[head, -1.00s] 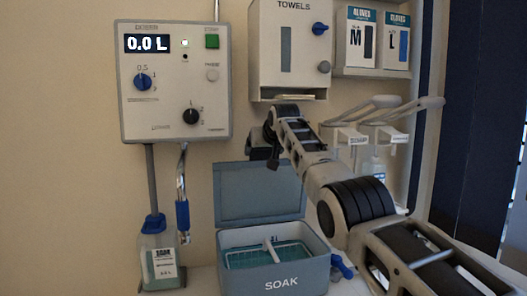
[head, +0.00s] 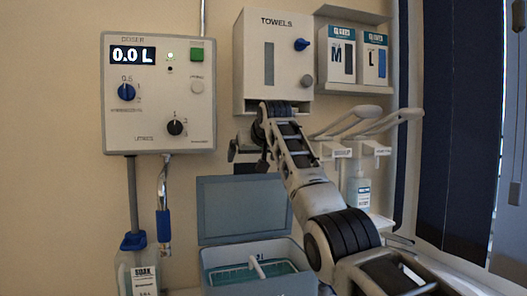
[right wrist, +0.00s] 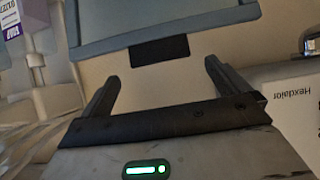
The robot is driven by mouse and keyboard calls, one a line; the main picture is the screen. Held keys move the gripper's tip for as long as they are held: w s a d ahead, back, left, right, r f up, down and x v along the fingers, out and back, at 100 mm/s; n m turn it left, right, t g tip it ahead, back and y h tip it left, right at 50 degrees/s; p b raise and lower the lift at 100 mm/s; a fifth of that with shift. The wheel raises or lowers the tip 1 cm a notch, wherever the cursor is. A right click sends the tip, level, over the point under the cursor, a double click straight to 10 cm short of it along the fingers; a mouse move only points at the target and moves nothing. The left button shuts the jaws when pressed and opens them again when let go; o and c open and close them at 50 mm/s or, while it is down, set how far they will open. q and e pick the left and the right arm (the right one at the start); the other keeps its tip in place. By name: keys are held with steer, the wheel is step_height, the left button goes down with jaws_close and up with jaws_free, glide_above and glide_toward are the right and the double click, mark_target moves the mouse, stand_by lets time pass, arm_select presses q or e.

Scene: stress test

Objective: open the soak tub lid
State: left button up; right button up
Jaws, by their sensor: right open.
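The soak tub (head: 222,280) is a grey-blue box at the bottom of the head view, with a white-divided basket over teal inside; its front is cut off. Its lid (head: 243,212) stands raised, nearly upright, behind the opening. A dark tab (head: 258,168) sits at the lid's top edge. My right gripper (head: 248,150) is just above the lid, partly hidden by its own wrist. In the right wrist view my right gripper (right wrist: 160,86) is open and empty; the lid (right wrist: 150,30) and dark tab (right wrist: 160,50) lie beyond the fingertips, apart from them. My left gripper is not in view.
A dosing unit (head: 160,95) hangs on the wall at left, with a bottle (head: 138,272) below. A towel dispenser (head: 270,60) is above my right gripper. Glove boxes (head: 358,55), lever-topped dispensers (head: 350,125) and a small bottle (head: 363,190) are to the right.

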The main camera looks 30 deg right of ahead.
steer(key=b+v, duration=0.3)
steer(key=v, duration=0.8)
steer(key=shift+s+r, duration=0.2)
steer(key=shift+f, duration=0.1)
